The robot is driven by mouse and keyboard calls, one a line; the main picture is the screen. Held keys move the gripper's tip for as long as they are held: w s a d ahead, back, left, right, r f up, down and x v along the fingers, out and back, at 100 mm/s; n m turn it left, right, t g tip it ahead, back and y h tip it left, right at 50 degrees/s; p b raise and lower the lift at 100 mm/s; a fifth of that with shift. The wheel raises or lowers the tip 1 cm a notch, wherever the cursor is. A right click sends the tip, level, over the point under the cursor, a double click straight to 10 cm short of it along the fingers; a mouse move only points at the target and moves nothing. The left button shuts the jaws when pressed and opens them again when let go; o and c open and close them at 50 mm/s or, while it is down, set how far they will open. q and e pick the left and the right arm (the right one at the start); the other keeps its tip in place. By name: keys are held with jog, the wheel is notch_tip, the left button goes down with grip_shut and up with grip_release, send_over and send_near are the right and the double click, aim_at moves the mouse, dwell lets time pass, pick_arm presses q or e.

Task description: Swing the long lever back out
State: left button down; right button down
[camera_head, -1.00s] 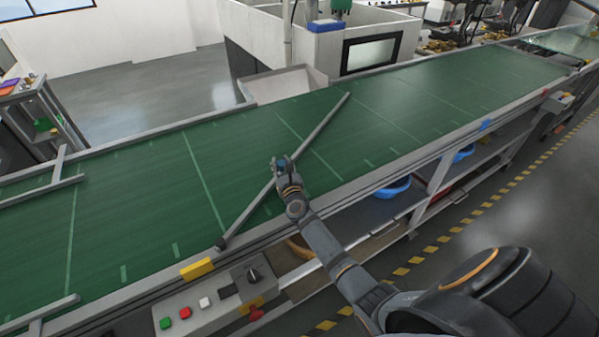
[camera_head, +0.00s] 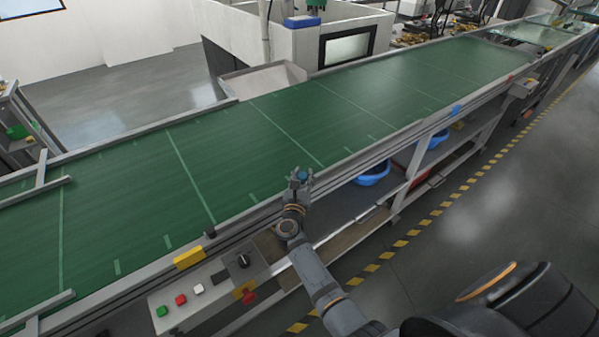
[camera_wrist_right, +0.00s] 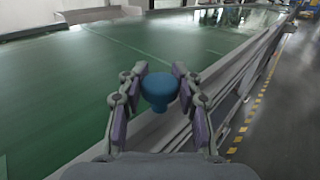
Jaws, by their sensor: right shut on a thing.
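The long lever's blue knob (camera_head: 303,175) is between the fingers of my right gripper (camera_head: 301,178), at the near rail of the green belt. In the right wrist view the round blue knob (camera_wrist_right: 160,90) stands between the two fingers (camera_wrist_right: 161,95), which are shut on it. The lever's dark pivot (camera_head: 209,233) is on the near rail, left of my gripper. The grey lever bar lies along the near rail and is hard to tell from it; none of it crosses the belt. My left gripper is not in view.
The green conveyor belt (camera_head: 235,145) is clear in the middle. A control box with buttons (camera_head: 198,289) and a yellow block (camera_head: 188,258) are at the near left. A grey bar frame (camera_head: 38,192) reaches over the belt at the left. Blue bowls (camera_head: 373,175) sit below.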

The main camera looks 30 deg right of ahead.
jog(key=shift+s+f, duration=0.25)
jog(key=shift+f, duration=0.1)
jog(key=c, duration=1.4)
grip_release()
jog(key=shift+a, duration=0.1)
jog(key=o, duration=0.3)
jog(key=shift+s, duration=0.1)
jog(key=shift+o, duration=0.8)
jog(key=shift+s+r, duration=0.15)
jog(key=shift+r, duration=0.15)
jog(key=shift+r, duration=0.2)
notch_tip(320, 180, up, 10)
jog(key=shift+f, duration=0.25)
